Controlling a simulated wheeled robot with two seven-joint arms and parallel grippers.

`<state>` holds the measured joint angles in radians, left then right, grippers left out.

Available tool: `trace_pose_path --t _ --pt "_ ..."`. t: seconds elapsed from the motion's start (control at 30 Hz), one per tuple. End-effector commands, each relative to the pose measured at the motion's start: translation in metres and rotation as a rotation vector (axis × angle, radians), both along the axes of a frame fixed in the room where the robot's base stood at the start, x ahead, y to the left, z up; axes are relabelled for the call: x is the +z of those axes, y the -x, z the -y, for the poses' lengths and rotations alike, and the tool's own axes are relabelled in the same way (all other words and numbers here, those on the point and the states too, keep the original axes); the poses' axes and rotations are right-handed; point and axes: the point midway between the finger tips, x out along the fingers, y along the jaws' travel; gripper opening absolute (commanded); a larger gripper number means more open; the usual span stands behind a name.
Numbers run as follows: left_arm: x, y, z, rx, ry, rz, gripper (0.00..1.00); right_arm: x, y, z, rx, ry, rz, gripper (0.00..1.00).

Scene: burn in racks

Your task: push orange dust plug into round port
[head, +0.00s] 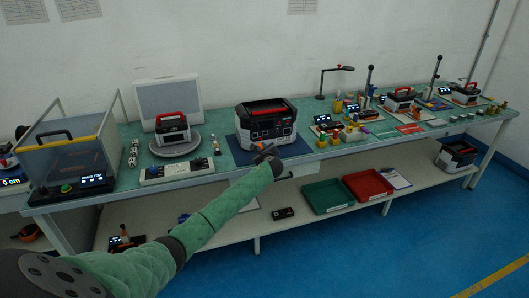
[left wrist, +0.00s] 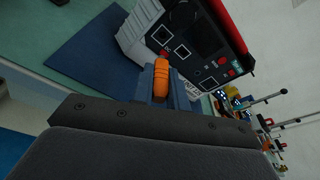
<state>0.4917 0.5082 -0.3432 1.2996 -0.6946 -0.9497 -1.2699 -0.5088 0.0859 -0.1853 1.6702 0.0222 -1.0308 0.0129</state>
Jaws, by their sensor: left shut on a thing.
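My left gripper (head: 265,151) is in front of the black and white device with a red handle (head: 266,122). In the left wrist view its blue-grey fingers are shut on the orange dust plug (left wrist: 161,70), which points toward the device's front panel (left wrist: 186,48). The plug appears apart from the panel. I cannot tell which opening is the round port. My right gripper is not in view.
The device stands on a dark blue mat (left wrist: 90,50) on the green bench. A turntable (head: 175,146) with a smaller device is to the left. Several small fixtures and posts stand to the right. A green tray (head: 327,196) and red tray (head: 367,186) lie on the lower shelf.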

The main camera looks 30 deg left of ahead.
Motion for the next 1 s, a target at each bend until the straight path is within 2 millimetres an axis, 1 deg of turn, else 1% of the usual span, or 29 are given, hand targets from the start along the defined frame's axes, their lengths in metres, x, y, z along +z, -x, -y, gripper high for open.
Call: trace_pose_path --t 0.47,0.63,0.67,1.0 --pt "0.001 0.0 0.0 0.0 0.0 0.0 0.0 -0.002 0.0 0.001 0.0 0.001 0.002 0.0" --pt "0.001 0.0 0.0 -0.001 0.001 -0.001 0.0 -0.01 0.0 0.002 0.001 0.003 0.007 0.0" --pt "0.0 -0.002 -0.002 0.0 0.0 0.0 0.0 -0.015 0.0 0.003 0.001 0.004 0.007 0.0" --pt "-0.001 -0.017 -0.02 0.001 -0.001 0.001 0.0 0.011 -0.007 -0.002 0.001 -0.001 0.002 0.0"
